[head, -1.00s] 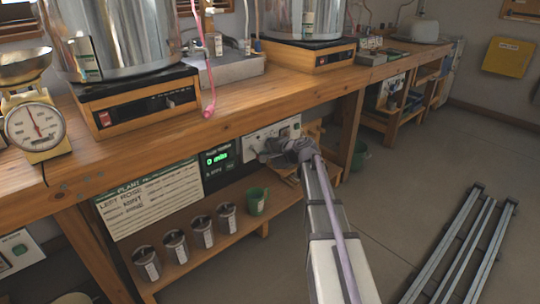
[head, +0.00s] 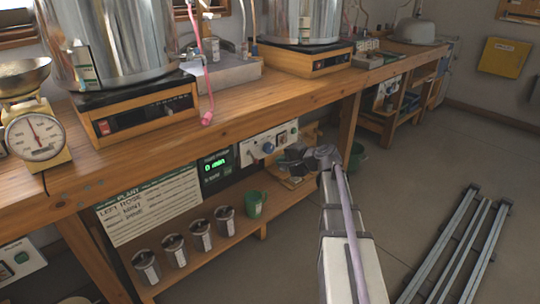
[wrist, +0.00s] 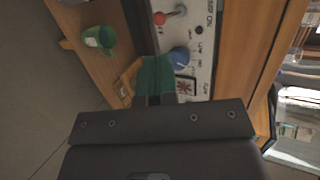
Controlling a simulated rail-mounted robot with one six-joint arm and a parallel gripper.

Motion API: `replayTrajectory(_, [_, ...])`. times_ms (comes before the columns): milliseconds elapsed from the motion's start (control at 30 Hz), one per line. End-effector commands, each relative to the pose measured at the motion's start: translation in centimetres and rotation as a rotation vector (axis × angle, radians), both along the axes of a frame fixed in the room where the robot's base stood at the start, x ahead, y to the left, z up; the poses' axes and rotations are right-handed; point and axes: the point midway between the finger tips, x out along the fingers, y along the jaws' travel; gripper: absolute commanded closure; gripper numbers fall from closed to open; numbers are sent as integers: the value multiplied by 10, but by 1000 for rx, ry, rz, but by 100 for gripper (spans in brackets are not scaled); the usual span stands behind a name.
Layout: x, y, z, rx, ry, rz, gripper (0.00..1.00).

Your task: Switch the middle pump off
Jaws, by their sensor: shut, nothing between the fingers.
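A white control panel (head: 285,133) is mounted under the front edge of the wooden bench. It carries a blue round knob (head: 269,147), which also shows in the wrist view (wrist: 180,57). In the wrist view a metal lever with a red tip (wrist: 160,18) sits on the panel (wrist: 200,30), beyond the knob. I cannot tell which pump these controls belong to. My gripper (head: 290,158) is just below and in front of the panel. Its dark green fingers (wrist: 155,66) are shut and empty, close beside the knob in the wrist view; contact cannot be told.
A green timer display (head: 216,164) is left of the panel. A green mug (head: 255,203) and several metal canisters (head: 201,234) stand on the lower shelf. Steel vessels on heaters (head: 135,115) stand on the bench. Metal rails (head: 455,245) lie on the open floor at right.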

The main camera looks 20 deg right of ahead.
Motion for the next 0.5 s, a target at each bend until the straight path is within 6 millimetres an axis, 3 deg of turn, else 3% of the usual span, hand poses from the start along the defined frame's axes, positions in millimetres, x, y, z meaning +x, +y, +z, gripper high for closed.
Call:
replayTrajectory(33, [-13, -6, 5, 0, -1, -4, 100])
replayTrajectory(200, [-40, -23, 10, 0, 0, -2, 100])
replayTrajectory(500, [-52, -31, 12, 0, 0, 0, 100])
